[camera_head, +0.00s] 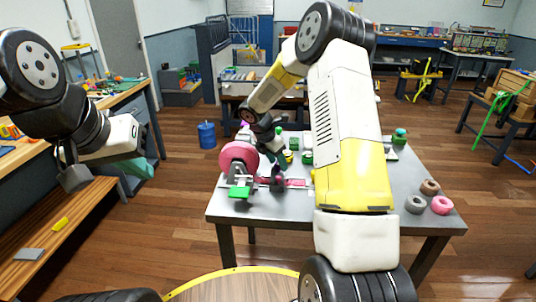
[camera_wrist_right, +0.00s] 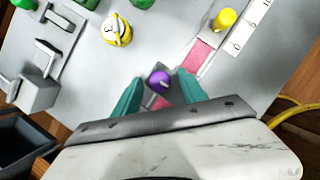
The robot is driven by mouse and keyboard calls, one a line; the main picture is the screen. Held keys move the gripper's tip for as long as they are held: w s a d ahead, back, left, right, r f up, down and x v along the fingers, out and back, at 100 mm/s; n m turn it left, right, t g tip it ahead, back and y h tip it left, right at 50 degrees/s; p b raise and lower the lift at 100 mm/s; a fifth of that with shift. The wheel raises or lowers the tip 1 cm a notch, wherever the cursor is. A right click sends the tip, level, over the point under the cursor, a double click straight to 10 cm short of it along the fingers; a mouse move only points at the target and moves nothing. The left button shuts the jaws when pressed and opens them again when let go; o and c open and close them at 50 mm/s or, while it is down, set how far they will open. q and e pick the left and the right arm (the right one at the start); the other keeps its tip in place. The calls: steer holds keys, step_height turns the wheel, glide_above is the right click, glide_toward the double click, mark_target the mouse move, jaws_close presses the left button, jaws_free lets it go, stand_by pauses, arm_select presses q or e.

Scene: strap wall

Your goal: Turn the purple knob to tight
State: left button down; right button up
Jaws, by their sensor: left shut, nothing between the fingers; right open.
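The purple knob (camera_wrist_right: 158,80) is a small round knob with a pale pointer, on a grey panel beside a pink strap (camera_wrist_right: 198,57) in the right wrist view. My right gripper (camera_wrist_right: 160,77) is open, its teal fingers on either side of the knob; I cannot tell whether they touch it. A white strip with marks (camera_wrist_right: 240,32) lies further along the strap. In the head view I cannot make out the knob near the right gripper (camera_head: 279,158). My left gripper (camera_head: 75,176) is shut and empty, out left beyond the table.
A pink wheel (camera_head: 238,157) stands at the table's left side, close to my right gripper. Several rings (camera_head: 440,205) lie at the table's right. The table's front edge is bare.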

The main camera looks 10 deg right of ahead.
jaws_close()
steer(key=shift+m, duration=0.3)
steer(key=m+g, duration=0.1)
steer(key=m, duration=0.3)
steer(key=shift+w+a+g+h, duration=0.1)
steer(key=shift+w+g+h, duration=0.05)
steer(key=shift+g+h, duration=0.25)
steer(key=m+g, duration=0.1)
steer(key=m, duration=0.3)
steer(key=shift+w, duration=0.1)
steer(key=m+g, duration=0.1)
steer(key=m, duration=0.1)
steer(key=m+g+y, duration=0.1)
steer(key=m, duration=0.1)
steer(key=shift+w+m, duration=0.15)
steer(key=shift+m, duration=0.15)
steer(key=m, duration=0.2)
steer(key=m+g+y, duration=0.1)
steer(key=m, duration=0.1)
steer(key=shift+d+r+m, duration=0.1)
steer(key=shift+d+m, duration=0.1)
steer(key=shift+m, duration=0.1)
steer(key=shift+y, duration=0.3)
